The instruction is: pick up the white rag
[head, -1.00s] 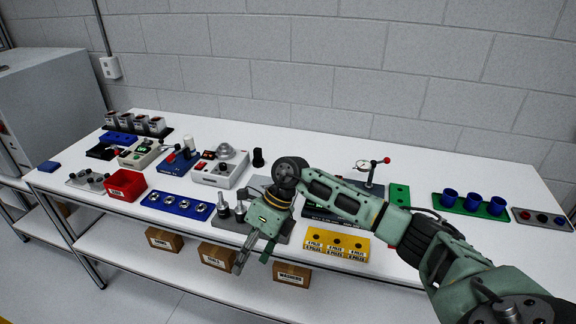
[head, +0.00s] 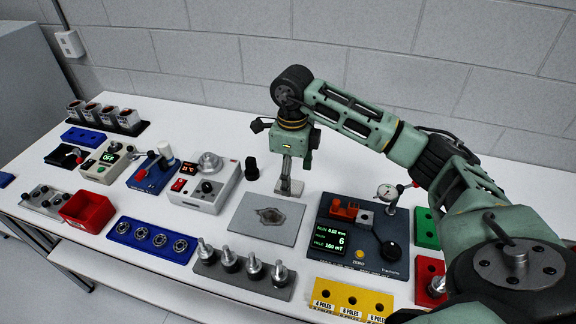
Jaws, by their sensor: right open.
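My right gripper (head: 289,186) points down over the back of the white table, its jaws open. A small pale grey-white patch shows at its fingertips; I cannot tell whether it is cloth or part of the fingers. Just in front and to the left lies a flat grey mat (head: 242,222) with a small crumpled, brown-stained patch (head: 270,215) on it. No clearly white rag can be made out. My left gripper is out of view.
A blue gauge station (head: 345,252) stands at right. A grey rack with several metal pegs (head: 230,262) is in front. Bare table lies behind the gripper.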

